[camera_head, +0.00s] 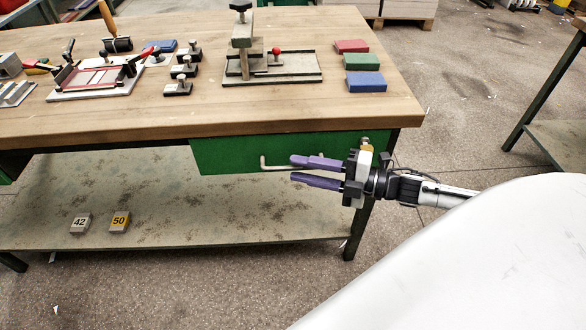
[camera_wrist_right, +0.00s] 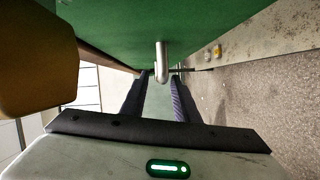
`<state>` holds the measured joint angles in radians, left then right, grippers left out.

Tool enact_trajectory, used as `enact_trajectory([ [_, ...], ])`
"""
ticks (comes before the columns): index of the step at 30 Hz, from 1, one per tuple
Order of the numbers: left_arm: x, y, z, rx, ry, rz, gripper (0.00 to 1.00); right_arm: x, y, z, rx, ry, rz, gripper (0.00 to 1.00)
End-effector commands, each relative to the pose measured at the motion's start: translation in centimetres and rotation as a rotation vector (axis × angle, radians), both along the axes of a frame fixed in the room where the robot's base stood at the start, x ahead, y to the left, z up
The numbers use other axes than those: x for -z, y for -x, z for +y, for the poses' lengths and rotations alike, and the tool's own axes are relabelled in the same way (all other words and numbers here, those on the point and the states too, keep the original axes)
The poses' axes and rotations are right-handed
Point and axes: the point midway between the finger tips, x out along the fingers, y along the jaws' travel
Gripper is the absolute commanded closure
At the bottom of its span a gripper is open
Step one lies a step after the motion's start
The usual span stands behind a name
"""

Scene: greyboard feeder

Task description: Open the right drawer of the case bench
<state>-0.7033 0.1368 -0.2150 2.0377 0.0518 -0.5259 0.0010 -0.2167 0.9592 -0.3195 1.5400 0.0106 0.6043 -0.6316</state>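The case bench (camera_head: 300,118) has a wooden top. Its green right drawer (camera_head: 228,154) hangs under the top at the right and looks closed. The drawer's metal bar handle (camera_head: 264,164) is partly hidden behind my right gripper; it also shows in the right wrist view (camera_wrist_right: 161,62). My right gripper (camera_head: 291,170) has purple fingers parted, pointing left in front of the drawer. In the wrist view (camera_wrist_right: 160,88) the handle's near end stands ahead between the finger lines; I cannot tell whether they touch. Nothing is held. My left gripper is out of view.
On the bench top are a clamp fixture (camera_head: 272,80), red, green and blue blocks (camera_head: 364,61), and several small black weights. A lower shelf (camera_head: 190,205) holds blocks marked 42 (camera_head: 80,223) and 50 (camera_head: 119,222). A bench leg (camera_head: 357,230) stands below my right gripper.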

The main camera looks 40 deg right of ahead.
Motion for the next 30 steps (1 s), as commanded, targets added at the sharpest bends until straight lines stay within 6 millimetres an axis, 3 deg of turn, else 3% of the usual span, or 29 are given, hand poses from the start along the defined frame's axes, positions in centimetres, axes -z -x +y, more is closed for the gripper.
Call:
enact_trajectory([
  [6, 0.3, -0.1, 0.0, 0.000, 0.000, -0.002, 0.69, 0.2, -1.9, 1.3, 0.001, 0.000, 0.000, 0.72],
  [17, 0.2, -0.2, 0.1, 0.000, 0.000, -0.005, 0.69, 0.2, -2.2, 1.6, 0.001, 0.000, 0.001, 0.72],
  [22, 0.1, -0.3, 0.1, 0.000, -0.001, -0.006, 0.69, 0.2, -2.2, 1.6, 0.001, 0.000, 0.001, 0.99],
  [30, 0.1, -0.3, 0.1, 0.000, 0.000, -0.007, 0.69, 0.2, -2.2, 1.7, 0.000, 0.000, 0.003, 1.00],
])
